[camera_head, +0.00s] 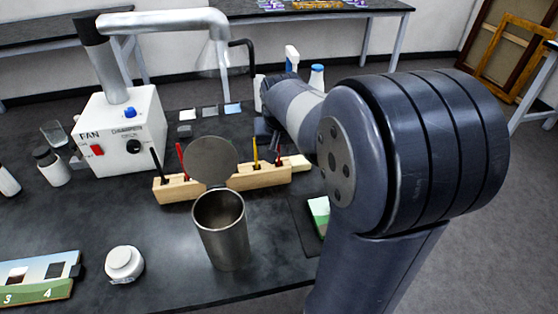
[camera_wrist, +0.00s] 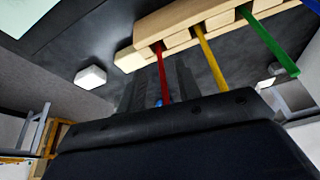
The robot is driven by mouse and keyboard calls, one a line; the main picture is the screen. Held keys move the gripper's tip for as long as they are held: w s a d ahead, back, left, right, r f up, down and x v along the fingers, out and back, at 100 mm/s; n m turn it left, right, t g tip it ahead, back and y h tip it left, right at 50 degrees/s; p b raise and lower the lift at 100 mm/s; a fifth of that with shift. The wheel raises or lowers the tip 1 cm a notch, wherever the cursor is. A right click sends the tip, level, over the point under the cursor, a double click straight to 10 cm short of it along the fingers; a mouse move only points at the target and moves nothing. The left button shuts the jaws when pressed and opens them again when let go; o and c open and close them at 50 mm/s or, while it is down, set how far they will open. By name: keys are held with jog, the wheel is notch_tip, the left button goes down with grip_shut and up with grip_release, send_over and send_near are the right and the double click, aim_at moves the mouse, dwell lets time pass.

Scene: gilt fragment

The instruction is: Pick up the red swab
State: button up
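A wooden rack (camera_head: 262,178) with upright coloured sticks stands on the dark bench; it also shows in the wrist view (camera_wrist: 180,22). In the wrist view the red swab (camera_wrist: 162,72) stands near the left end of the rack, beside a yellow one (camera_wrist: 210,60). In the head view a reddish stick (camera_head: 277,152) stands right of the yellow one, and another red stick (camera_head: 181,158) stands near the left end. My gripper (camera_head: 266,132) is close behind the rack's right part, mostly hidden by my arm. The red swab's lower-picture end meets the dark gripper body's edge; whether the fingers are closed is unclear.
A steel canister (camera_head: 222,235) with its lid raised stands in front of the rack. A white fan box (camera_head: 122,135) with a metal duct is at the left. A white round jar (camera_head: 124,263) sits front left. Green and blue sticks (camera_wrist: 268,42) stand nearby.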

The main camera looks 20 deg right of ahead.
aim_at(279, 148)
jog(key=shift+w+d+f, duration=0.2)
jog(key=shift+w+f, duration=0.3)
jog(key=shift+f, duration=0.1)
jog(key=shift+w+d+f, duration=0.15)
jog(key=shift+w+f, duration=0.3)
jog(key=shift+f, duration=0.15)
jog(key=shift+w+f, duration=0.15)
jog(key=shift+f, duration=0.25)
jog(key=shift+c, duration=0.5)
grip_shut()
